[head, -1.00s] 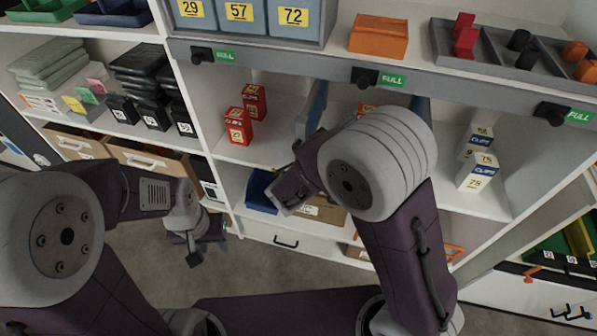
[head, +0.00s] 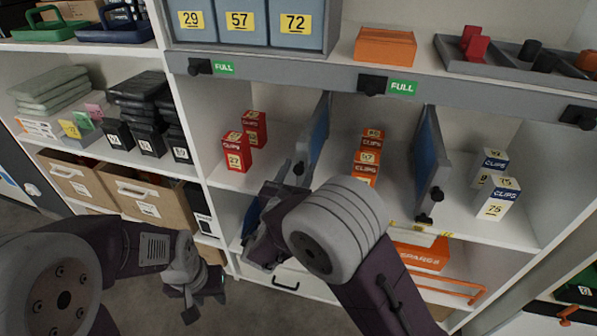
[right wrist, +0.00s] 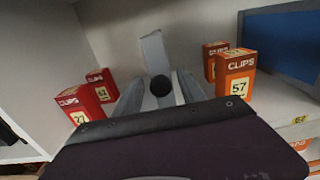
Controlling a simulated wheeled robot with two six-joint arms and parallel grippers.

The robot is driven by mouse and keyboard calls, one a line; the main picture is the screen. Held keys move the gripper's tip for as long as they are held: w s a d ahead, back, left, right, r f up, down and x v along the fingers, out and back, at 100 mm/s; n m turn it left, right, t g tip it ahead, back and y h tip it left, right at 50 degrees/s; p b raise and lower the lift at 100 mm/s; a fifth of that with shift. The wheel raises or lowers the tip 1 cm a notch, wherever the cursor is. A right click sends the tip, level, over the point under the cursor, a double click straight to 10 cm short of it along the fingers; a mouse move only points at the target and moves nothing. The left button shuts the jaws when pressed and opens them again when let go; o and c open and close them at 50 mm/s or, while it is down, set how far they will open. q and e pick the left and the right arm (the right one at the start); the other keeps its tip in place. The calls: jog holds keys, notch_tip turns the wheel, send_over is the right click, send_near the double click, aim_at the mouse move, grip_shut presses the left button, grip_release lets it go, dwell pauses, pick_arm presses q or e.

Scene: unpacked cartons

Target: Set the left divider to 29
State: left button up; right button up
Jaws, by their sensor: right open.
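The left divider (head: 318,135) is an upright blue panel with a grey front edge and a dark knob (head: 298,169). It stands between the red clip boxes (head: 240,148) and the orange clip boxes (head: 367,158). My right gripper (head: 288,178) is at its front edge. In the right wrist view my right gripper (right wrist: 158,92) is open, with the black knob (right wrist: 160,86) between its fingers; contact cannot be made out. The divider's grey edge (right wrist: 154,52) rises behind the knob. My left gripper (head: 202,300) hangs low at left, away from the shelf; its jaw state is unclear.
A second blue divider (head: 428,155) stands to the right, before white-and-blue clip boxes (head: 497,195). A grey rail (head: 270,72) with black knobs and green FULL tags crosses above the compartment.

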jog(key=shift+w+d, duration=0.1)
jog(key=shift+w, duration=0.1)
grip_shut()
dwell(1.3)
